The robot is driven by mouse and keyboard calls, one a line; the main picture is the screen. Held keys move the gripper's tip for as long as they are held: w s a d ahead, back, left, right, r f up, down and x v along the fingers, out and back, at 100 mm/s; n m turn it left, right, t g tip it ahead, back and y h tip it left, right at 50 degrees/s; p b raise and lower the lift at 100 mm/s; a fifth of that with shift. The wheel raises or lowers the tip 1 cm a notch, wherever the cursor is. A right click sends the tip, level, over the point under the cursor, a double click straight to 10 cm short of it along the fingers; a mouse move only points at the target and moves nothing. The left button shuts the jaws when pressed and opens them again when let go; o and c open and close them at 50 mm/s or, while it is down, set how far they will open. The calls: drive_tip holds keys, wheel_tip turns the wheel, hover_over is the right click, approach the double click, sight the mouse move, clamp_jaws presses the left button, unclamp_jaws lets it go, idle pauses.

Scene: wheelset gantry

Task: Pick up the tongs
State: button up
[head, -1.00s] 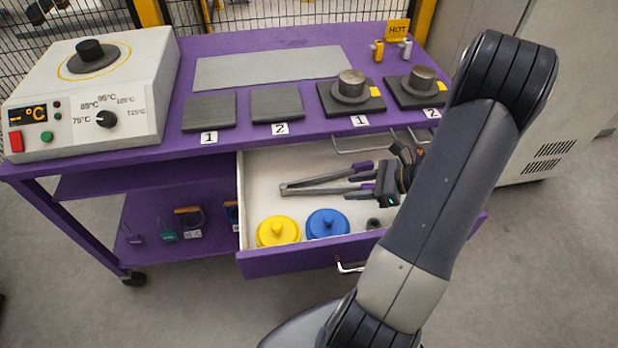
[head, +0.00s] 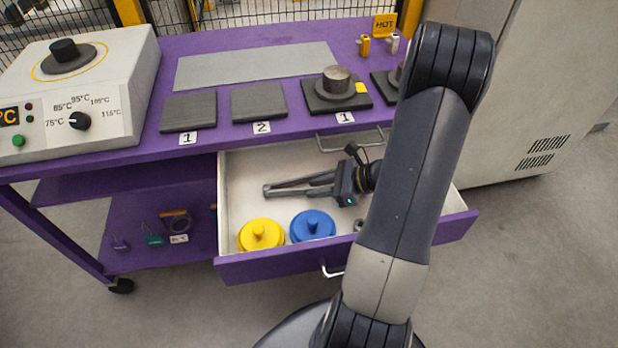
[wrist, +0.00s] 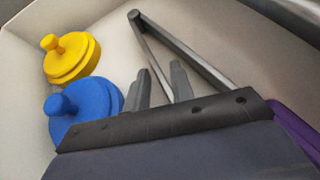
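The tongs (head: 290,188) lie flat in the open drawer, a grey metal V with the joined end at the left. In the wrist view the tongs (wrist: 190,55) run from that joined end down under my gripper, and a purple piece (wrist: 295,130) shows at the right edge. My gripper (wrist: 161,72) is low over them, its two fingers apart. One tong leg passes down between the fingers, close to the right finger; I cannot tell whether they touch. In the head view my gripper (head: 335,186) covers the handle end.
The drawer (head: 290,263) also holds a yellow knobbed lid (head: 260,236) and a blue knobbed lid (head: 313,227), close in front of the tongs. The purple bench top (head: 240,45) overhangs the drawer's back. A handle bar (head: 350,141) sits under its edge.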

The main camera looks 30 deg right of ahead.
clamp_jaws()
drive_tip(key=shift+r+p, duration=0.4)
drive_tip(key=shift+r, duration=0.05)
idle(0.3)
